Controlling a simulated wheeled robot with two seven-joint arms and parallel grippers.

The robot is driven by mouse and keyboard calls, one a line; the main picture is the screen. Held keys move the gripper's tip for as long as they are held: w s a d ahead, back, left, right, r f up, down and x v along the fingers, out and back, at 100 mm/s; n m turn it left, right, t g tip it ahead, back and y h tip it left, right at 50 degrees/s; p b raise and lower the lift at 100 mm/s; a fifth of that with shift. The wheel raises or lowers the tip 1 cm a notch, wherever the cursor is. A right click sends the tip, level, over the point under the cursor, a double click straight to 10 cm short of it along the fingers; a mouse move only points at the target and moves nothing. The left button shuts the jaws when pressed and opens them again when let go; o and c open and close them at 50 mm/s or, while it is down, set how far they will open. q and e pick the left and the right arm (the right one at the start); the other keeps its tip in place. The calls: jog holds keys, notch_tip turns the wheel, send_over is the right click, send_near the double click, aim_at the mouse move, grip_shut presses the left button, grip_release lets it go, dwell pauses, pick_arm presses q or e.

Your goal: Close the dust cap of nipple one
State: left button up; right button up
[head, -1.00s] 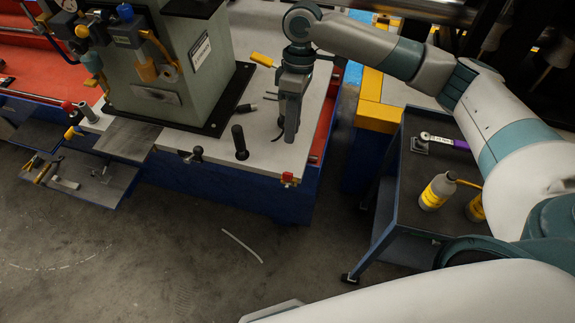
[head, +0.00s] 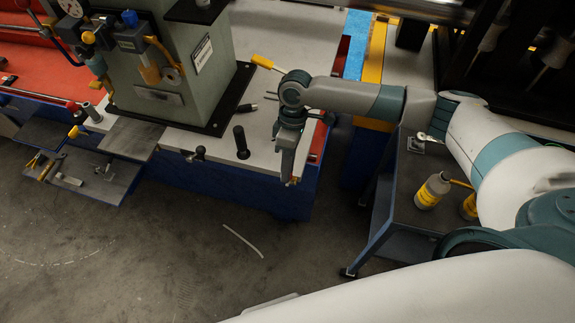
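My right gripper (head: 286,170) points down at the front right corner of the grey machine table (head: 215,160). Its fingers are seen nearly edge-on, so I cannot tell whether they are open or shut. A small fitting at that corner, which showed red and brass earlier, is now almost wholly hidden behind the fingertips. I cannot make out its dust cap or whether the gripper touches it. My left gripper is not in view.
A black upright handle (head: 241,142) and a small black knob (head: 199,153) stand left of the gripper on the table. A dark cart (head: 400,215) with yellow-labelled bottles (head: 432,191) stands right. Open floor (head: 160,250) lies in front.

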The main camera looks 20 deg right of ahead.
grip_shut()
